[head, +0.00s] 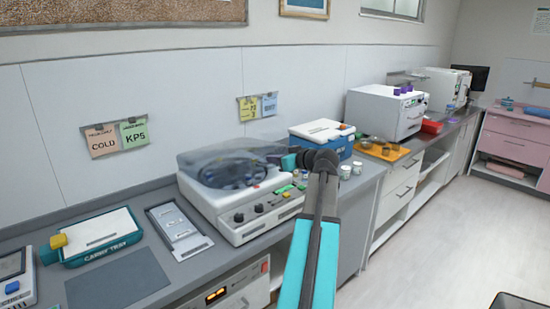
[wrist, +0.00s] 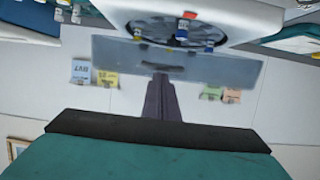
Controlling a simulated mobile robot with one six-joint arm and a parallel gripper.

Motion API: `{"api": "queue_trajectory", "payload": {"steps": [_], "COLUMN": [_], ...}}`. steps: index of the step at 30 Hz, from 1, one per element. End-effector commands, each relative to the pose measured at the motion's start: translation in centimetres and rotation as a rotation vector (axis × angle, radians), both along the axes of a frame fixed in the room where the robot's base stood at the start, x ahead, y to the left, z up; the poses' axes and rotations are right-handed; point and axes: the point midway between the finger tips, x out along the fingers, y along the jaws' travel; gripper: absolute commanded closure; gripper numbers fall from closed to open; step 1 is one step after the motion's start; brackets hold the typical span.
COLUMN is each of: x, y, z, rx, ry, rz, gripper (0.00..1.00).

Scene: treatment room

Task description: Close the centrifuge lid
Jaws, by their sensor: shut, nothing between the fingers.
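The white centrifuge (head: 245,215) stands on the grey counter, with knobs and coloured buttons on its front. Its smoky see-through lid (head: 225,152) is over the dark rotor (head: 235,173) and looks raised off the body; its exact angle is unclear. In the wrist view the lid (wrist: 225,72) is a grey panel with a dark slot, below the centrifuge body (wrist: 245,18). My gripper (head: 292,159) is at the lid's right side in the head view. In the wrist view my gripper (wrist: 160,78) is shut and empty, its tips overlapping the lid's edge; contact cannot be told.
A blue box with a white top (head: 322,130) and small white jars (head: 345,172) stand right of the centrifuge. A grey tray (head: 180,228) and a teal tray (head: 98,232) lie to its left. The wall is close behind.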

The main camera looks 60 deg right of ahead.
Motion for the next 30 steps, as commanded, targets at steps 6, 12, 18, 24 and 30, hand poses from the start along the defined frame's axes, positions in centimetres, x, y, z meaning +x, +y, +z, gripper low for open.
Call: {"api": "queue_trajectory", "payload": {"steps": [6, 12, 18, 24, 30], "x": [-0.6, -1.0, -1.3, -1.6, -1.7], "y": [0.2, 0.3, 0.4, 0.5, 0.5], "z": [-2.5, -4.2, -5.9, -7.4, -7.7], "rx": [0.000, 0.000, 0.000, 0.000, 0.001], "ry": [0.003, 0.002, 0.001, 0.001, 0.002], "rz": [0.000, 0.000, 0.000, 0.000, 0.000], "gripper": [1.00, 1.00, 1.00, 1.00, 1.00]}}
